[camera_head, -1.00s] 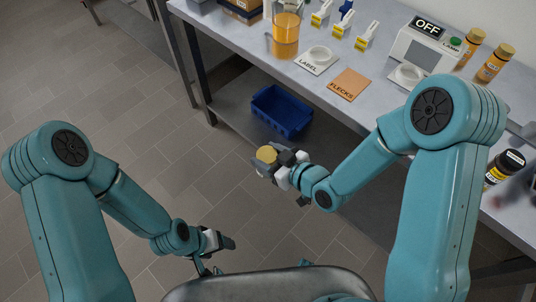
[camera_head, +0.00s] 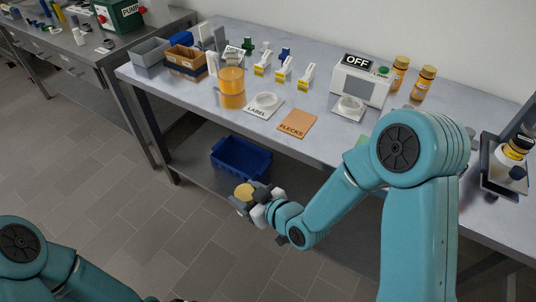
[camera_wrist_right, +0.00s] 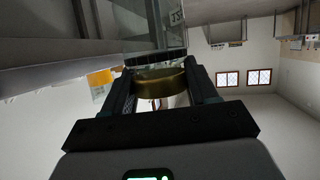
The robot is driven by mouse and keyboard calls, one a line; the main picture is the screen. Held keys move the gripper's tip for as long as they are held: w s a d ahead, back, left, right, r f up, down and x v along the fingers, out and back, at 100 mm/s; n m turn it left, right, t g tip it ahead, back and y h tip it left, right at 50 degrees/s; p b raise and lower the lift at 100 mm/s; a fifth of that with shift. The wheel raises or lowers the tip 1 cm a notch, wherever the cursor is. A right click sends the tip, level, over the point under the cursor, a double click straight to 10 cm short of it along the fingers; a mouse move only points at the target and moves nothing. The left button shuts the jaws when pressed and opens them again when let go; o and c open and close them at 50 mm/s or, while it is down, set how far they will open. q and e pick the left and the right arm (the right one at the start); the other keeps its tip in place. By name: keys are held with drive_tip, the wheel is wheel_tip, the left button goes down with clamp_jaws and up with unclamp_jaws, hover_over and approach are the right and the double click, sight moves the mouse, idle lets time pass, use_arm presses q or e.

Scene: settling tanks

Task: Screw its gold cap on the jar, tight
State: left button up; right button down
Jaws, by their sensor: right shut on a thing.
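My right gripper (camera_head: 246,196) is shut on the gold cap (camera_head: 244,190), held in the air in front of the bench, above the floor. The right wrist view also shows the gold cap (camera_wrist_right: 160,79) between both fingers. An amber-filled clear vessel (camera_head: 231,88) stands at the bench's front left; I cannot tell if it is the task's jar. A jar with a yellow label and dark lid (camera_head: 516,148) is at the far right. My left arm shows at the lower left, but its gripper is out of view.
The bench (camera_head: 330,145) holds a LABEL plate (camera_head: 254,115), an orange FLECKS mat (camera_head: 297,124), a white box reading OFF (camera_head: 358,82) and two amber bottles (camera_head: 422,83). A blue tub (camera_head: 240,158) sits on the lower shelf. The floor at left is clear.

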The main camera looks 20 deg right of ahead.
use_arm(q)
drive_tip(key=shift+w, duration=0.1)
use_arm(e)
drive_tip(key=d+r+m+t+h, duration=0.1)
drive_tip(key=d+r+m+h, duration=0.5)
drive_tip(key=d, duration=0.5)
drive_tip(key=shift+w+r+t, duration=0.4)
drive_tip(key=shift+r, duration=0.3)
use_arm(q)
drive_tip(key=shift+c, duration=0.3)
use_arm(e)
drive_tip(key=shift+d, duration=0.1)
use_arm(q)
drive_tip(key=c, duration=0.5)
use_arm(e)
drive_tip(key=shift+d, duration=0.1)
